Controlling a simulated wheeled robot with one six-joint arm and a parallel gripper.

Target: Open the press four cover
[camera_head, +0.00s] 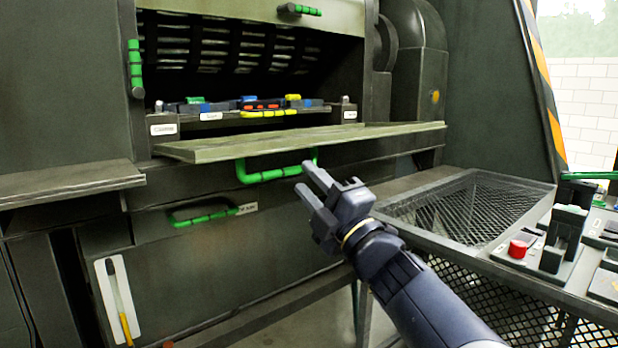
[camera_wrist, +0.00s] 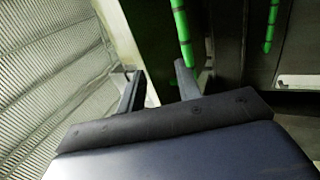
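A dark green press fills the left and middle of the head view. Its flap (camera_head: 300,143) lies folded out flat below an opening, with a green bar handle (camera_head: 278,172) at its front edge. A second green handle (camera_head: 206,218) sits on the lower panel beside a small label too blurred to read. I cannot tell which panel is press four's cover. My gripper (camera_head: 306,180) is open and empty, just right of and slightly below the flap's handle, apparently apart from it. In the wrist view, a green handle (camera_wrist: 181,28) shows beyond my open fingers.
An upper panel (camera_head: 240,10) with a green handle is above the opening. A mesh tray (camera_head: 470,208) and a console with a red button (camera_head: 518,249) stand at the right. A ledge (camera_head: 70,182) juts out at the left.

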